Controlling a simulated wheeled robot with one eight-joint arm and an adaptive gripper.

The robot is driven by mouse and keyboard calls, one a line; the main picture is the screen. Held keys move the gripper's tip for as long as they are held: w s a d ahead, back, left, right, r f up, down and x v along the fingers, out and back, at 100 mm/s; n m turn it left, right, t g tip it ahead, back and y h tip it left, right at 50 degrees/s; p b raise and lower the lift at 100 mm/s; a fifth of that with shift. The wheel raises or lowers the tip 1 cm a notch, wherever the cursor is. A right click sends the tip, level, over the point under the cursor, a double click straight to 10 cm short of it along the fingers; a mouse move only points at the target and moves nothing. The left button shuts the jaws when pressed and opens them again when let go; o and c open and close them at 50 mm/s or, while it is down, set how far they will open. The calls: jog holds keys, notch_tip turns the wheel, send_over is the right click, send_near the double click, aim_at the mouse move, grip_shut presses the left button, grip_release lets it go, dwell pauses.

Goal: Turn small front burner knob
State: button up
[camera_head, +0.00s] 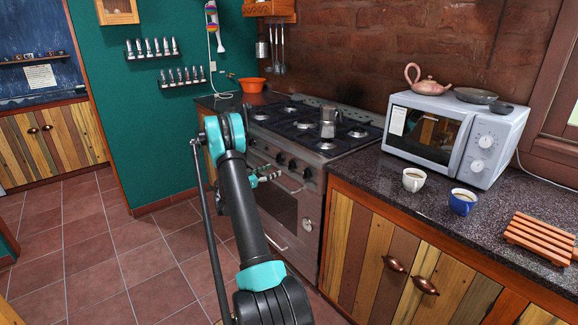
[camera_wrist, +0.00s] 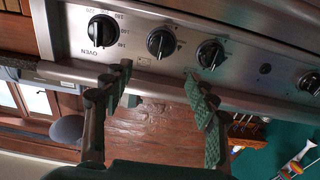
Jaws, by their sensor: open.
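The stove's steel front panel (camera_wrist: 135,55) carries a row of black knobs. In the wrist view, the knob marked OVEN (camera_wrist: 103,30) is at left, a second knob (camera_wrist: 160,43) is near the middle, a third knob (camera_wrist: 210,53) is right of it, and another knob (camera_wrist: 310,82) is at the right edge. I cannot tell which is the small front burner knob. My gripper (camera_wrist: 158,73) is open and empty, its fingers apart below the middle knobs in the picture. In the head view, my gripper (camera_head: 268,177) is in front of the stove (camera_head: 310,150), partly hidden by my arm.
A moka pot (camera_head: 328,122) stands on the stove top. The counter at right holds a microwave (camera_head: 447,137), a white cup (camera_head: 413,180), a blue cup (camera_head: 462,202) and a wooden rack (camera_head: 543,236). The tiled floor (camera_head: 110,255) at left is clear.

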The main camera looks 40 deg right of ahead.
aim_at(289, 164)
jog(key=d, duration=0.7)
jog(key=w+d, duration=0.1)
jog(key=d, duration=0.2)
jog(key=shift+d, duration=0.4)
jog(key=c, duration=1.1)
jog(key=shift+c, duration=0.2)
